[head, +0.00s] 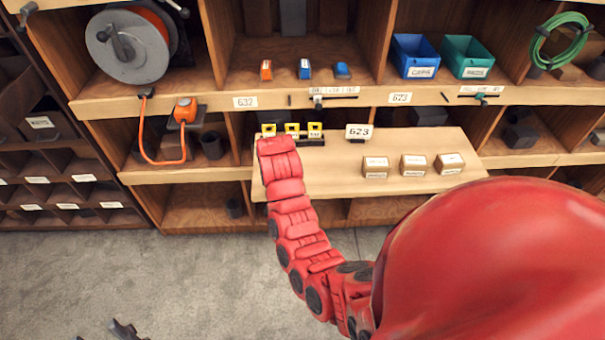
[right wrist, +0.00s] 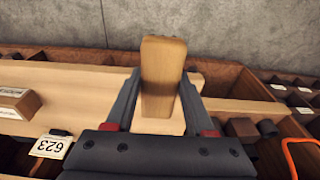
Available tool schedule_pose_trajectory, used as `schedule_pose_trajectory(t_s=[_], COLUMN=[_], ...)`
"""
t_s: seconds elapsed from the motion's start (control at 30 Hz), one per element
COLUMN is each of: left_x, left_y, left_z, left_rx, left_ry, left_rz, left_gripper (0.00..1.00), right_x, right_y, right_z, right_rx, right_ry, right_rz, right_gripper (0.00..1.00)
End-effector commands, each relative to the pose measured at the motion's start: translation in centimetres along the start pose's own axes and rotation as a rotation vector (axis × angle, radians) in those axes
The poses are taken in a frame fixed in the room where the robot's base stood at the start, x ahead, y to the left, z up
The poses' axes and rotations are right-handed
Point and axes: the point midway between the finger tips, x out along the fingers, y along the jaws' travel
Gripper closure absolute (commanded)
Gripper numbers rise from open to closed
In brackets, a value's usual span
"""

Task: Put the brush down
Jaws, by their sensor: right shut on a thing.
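A plain wooden block-shaped piece, which I take to be the brush (right wrist: 163,62), is between the fingers of my right gripper (right wrist: 161,84) in the right wrist view. The gripper is shut on it, and its far end sticks out past the fingertips. No bristles show. It is over the pale wooden shelf board (right wrist: 85,88); I cannot tell whether it touches it. In the head view my red right arm reaches the left end of this board (head: 330,182) and hides the gripper and brush. A dark piece, likely my left gripper (head: 122,330), shows at the bottom left edge.
Three small boxes (head: 413,165) sit to the right. An orange cable (head: 146,145) hangs on the left. The board is bare between my arm and the boxes.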

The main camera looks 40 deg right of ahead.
Motion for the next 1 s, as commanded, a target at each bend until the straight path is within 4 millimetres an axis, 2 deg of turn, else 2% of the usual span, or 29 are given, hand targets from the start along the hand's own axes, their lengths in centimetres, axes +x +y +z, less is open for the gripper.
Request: schedule_pose_trajectory(t_s=[0.1,0.3,0.4,0.43,0.47,0.6,0.77,1.0], left_x=[-2.4,-7.0,-7.7,-7.6,-6.7,-5.8,-5.6,-5.4], left_y=[0.1,0.3,0.4,0.4,0.3,0.3,0.3,0.3], left_z=[0.4,1.2,1.3,1.3,1.1,1.0,0.9,0.9], left_rx=[0.000,0.000,0.000,0.000,0.000,0.000,0.000,0.000], left_ry=[0.000,0.000,0.000,0.000,-0.001,0.000,0.000,0.000], left_rz=[0.000,0.000,0.000,0.000,0.000,0.000,0.000,0.000], left_gripper=[0.50,0.50,0.50,0.50,0.50,0.50,0.50,0.50], right_x=[1.4,2.8,2.7,2.6,2.0,2.4,2.8,3.2], right_y=[1.6,4.1,5.3,5.6,5.7,6.7,7.3,7.9], right_z=[-2.2,-6.3,-8.2,-8.7,-9.1,-10.6,-12.0,-12.8], right_rx=[0.006,0.006,0.005,0.005,0.004,0.005,0.002,0.002], right_ry=[0.004,0.004,0.001,-0.003,-0.002,-0.004,-0.001,0.000], right_rz=[0.004,0.002,0.002,0.002,0.001,0.001,0.001,0.000], right_gripper=[1.00,1.00,1.00,1.00,1.00,1.00,1.00,1.00])
